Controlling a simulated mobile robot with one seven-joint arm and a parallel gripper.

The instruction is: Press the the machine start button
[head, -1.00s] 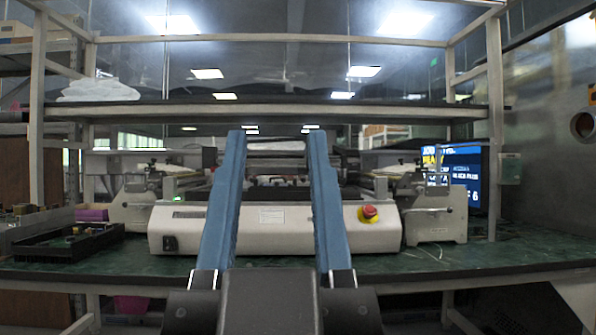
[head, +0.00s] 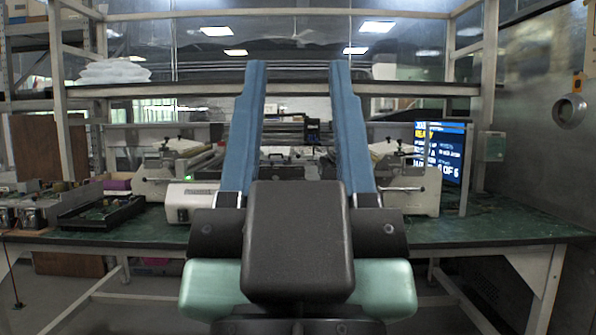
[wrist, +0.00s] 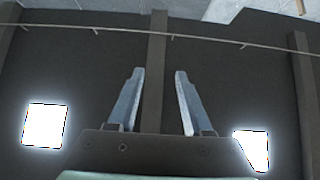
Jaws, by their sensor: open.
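The machine (head: 183,203) is a pale, boxy unit on the green bench, mostly hidden behind my gripper and arm in the head view. Its left front end shows. No start button can be made out; the part of the front that carries the red knob is covered. My gripper (head: 298,66) is open and empty, with two long blue fingers pointing up and spread apart. Its tips overlap the shelf region above the machine in the picture. In the wrist view my gripper (wrist: 158,72) is also open, with only dark ceiling and lights beyond it.
The green bench top (head: 480,226) is clear at the right. A black tray (head: 98,214) with small parts lies at the left. A lit monitor (head: 444,152) stands behind at the right. The shelf (head: 420,89) crosses above the bench.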

